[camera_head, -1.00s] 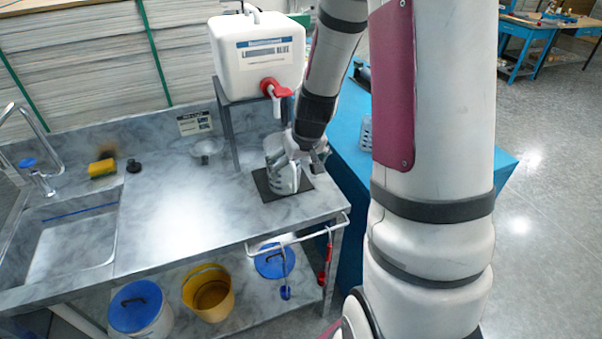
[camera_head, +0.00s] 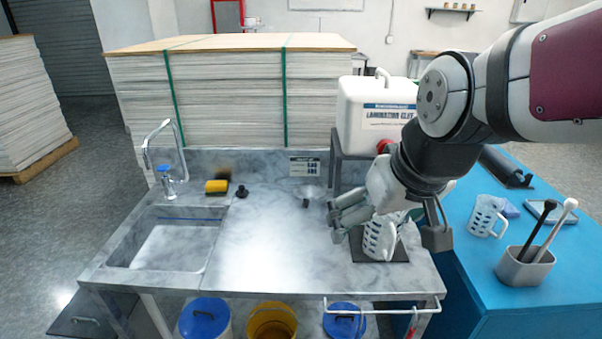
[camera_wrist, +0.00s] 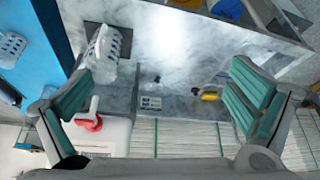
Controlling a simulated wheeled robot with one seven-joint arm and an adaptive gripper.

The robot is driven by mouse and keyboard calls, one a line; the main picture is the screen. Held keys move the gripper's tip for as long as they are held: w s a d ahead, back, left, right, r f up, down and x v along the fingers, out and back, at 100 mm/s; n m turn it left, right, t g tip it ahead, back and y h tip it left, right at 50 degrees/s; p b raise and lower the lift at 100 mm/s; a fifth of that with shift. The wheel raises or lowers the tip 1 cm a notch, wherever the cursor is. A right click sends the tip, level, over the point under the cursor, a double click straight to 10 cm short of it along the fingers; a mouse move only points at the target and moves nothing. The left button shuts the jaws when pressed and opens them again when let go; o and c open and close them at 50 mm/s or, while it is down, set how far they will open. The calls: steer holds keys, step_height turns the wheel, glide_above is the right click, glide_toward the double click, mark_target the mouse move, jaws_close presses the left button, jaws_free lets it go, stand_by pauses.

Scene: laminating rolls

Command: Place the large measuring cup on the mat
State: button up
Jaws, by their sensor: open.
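The large measuring cup (camera_head: 378,240), white with slot-like markings, stands upright on the dark mat (camera_head: 402,255) at the right end of the marble counter. In the wrist view the cup (camera_wrist: 104,46) shows at the upper left, past the tip of one finger. My gripper (camera_head: 388,228) is open and empty, its fingers spread wide with green pads in the wrist view (camera_wrist: 160,100). It hangs above the cup and hides part of it in the head view. The cup appears clear of both fingers.
A white canister (camera_head: 375,115) with a red tap stands on a stand behind the mat. A second measuring cup (camera_head: 484,216) and a utensil holder (camera_head: 525,266) are on the blue table (camera_head: 470,262). A small funnel-like item (camera_head: 308,192) is nearby. The counter's middle is clear.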

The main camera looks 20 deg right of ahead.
steer(key=s+a+r, duration=0.2)
steer(key=s+r, duration=0.1)
steer(key=s, duration=0.4)
